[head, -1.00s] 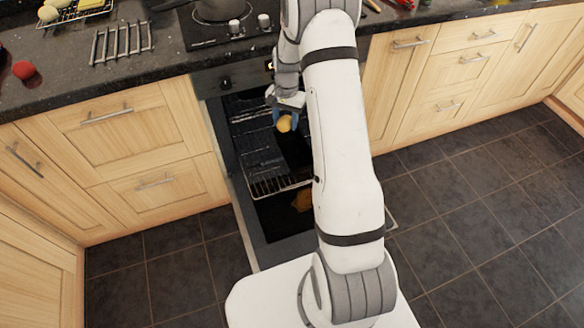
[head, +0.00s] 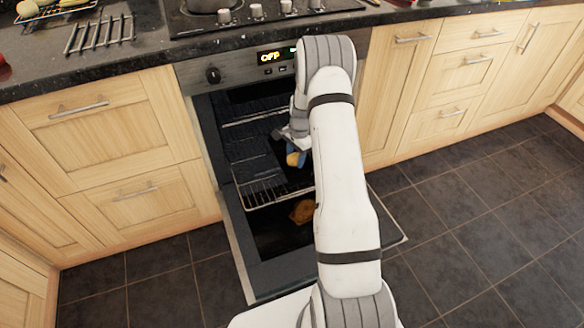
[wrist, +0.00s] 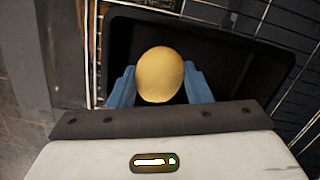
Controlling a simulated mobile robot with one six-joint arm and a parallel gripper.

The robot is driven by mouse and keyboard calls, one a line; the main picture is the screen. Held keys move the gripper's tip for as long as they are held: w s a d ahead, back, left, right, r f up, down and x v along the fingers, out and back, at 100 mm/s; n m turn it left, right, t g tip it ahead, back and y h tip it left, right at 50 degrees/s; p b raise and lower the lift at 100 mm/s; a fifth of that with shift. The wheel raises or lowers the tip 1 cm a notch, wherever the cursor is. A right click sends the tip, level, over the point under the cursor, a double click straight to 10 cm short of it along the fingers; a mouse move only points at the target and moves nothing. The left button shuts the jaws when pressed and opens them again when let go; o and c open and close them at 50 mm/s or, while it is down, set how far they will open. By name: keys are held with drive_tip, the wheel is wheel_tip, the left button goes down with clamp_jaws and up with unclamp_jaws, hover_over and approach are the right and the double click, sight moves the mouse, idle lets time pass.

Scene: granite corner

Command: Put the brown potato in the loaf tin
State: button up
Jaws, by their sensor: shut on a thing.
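My gripper (wrist: 160,88) is shut on a smooth, rounded, yellow-tan potato (wrist: 160,73), with a blue finger on each side of it. In the head view, my gripper (head: 294,155) is inside the open oven, low over the rack, and the potato (head: 293,159) shows at its tip. The black loaf tin (wrist: 232,62) sits on the oven rack. In the wrist view the potato appears over the tin's left part; its height above the tin's floor is hard to tell.
The wire rack (head: 262,193) is pulled partly out over the lowered oven door (head: 262,270). A brown patch or object (head: 303,211) shows on the door. A hob (head: 240,18) and worktop (head: 100,60) lie above, with drawers (head: 125,125) on both sides.

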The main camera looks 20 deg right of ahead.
sight(295, 164)
drive_tip(key=shift+f+b, duration=0.45)
drive_tip(key=shift+f, duration=1.65)
drive_tip(key=shift+f, duration=0.15)
drive_tip(key=o, duration=0.7)
